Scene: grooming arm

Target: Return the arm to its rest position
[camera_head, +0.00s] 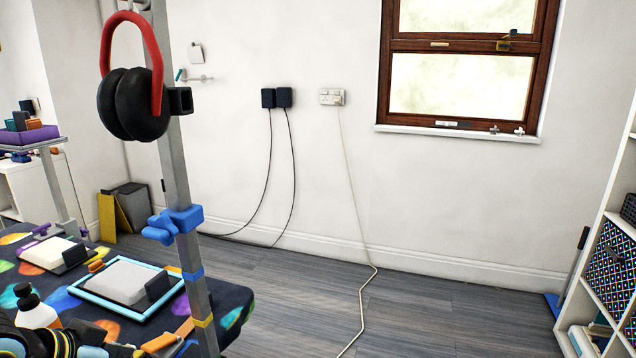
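The grooming arm (172,165) is a grey metal post standing nearly upright at the right edge of the patterned table (235,300). A blue clamp (180,220) grips it partway up, with blue and yellow bands lower down. A short black-ended stub (180,101) sticks out near the top. Red and black headphones (135,90) hang by the upper part of the post. The top of the post is cut off by the picture's edge. Neither of my grippers can be made out in this view.
On the table lie a blue-framed tray (80,290), a white bottle with a black top (36,308) and several small items. A pale cable (368,283) crosses the floor. A white shelf (598,225) stands at right. The middle floor is otherwise clear.

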